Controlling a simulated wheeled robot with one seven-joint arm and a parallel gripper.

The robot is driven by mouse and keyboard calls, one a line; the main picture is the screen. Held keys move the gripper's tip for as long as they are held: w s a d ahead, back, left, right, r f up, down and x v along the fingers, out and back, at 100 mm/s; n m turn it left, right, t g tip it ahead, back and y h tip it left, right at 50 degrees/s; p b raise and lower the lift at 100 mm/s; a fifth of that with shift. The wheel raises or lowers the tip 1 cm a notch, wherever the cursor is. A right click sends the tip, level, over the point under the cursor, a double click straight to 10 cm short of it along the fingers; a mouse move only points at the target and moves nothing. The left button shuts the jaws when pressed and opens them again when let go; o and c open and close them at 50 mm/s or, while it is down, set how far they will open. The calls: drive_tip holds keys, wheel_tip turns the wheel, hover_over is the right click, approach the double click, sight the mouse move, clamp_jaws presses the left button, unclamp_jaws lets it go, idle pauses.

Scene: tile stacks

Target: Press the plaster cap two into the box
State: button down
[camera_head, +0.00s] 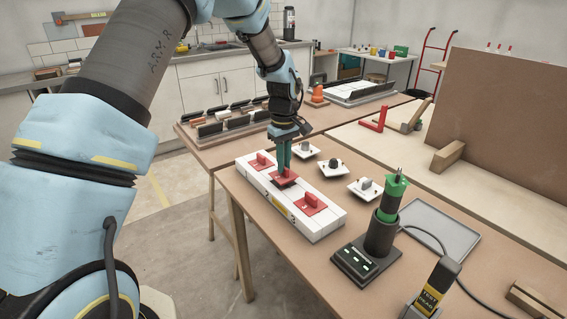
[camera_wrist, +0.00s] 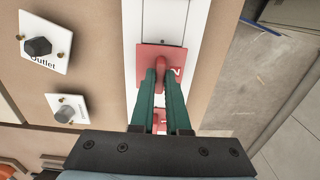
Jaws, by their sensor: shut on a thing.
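A long white box (camera_head: 322,224) lies on the wooden table, with three red caps along its top. My gripper (camera_head: 284,167) points down over the middle, its green fingers shut on the grip of the middle cap, plaster cap two (camera_head: 287,182). In the wrist view this cap (camera_wrist: 146,66) bears a white mark like a 2, partly hidden by a finger. A dark gap shows along its edge; I cannot tell whether it sits flush. The other red caps are at the far end (camera_head: 262,161) and near end (camera_head: 313,204) of the box.
Several white outlet plates with knobs, such as this one (camera_head: 365,188), lie right of the box. A green-handled tool in a black stand (camera_head: 380,236), a grey tray (camera_head: 438,232) and a yellow-black tester (camera_head: 432,290) stand nearer right. A rack (camera_head: 228,124) is behind.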

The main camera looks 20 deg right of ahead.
drive_tip(key=shift+f+b, duration=0.6)
drive_tip(key=shift+f, duration=0.45)
idle(0.4)
drive_tip(key=c, duration=0.8)
unclamp_jaws()
drive_tip(key=shift+r, duration=0.1)
drive_tip(key=shift+r+p, duration=1.95)
drive_tip(key=shift+r, duration=1)
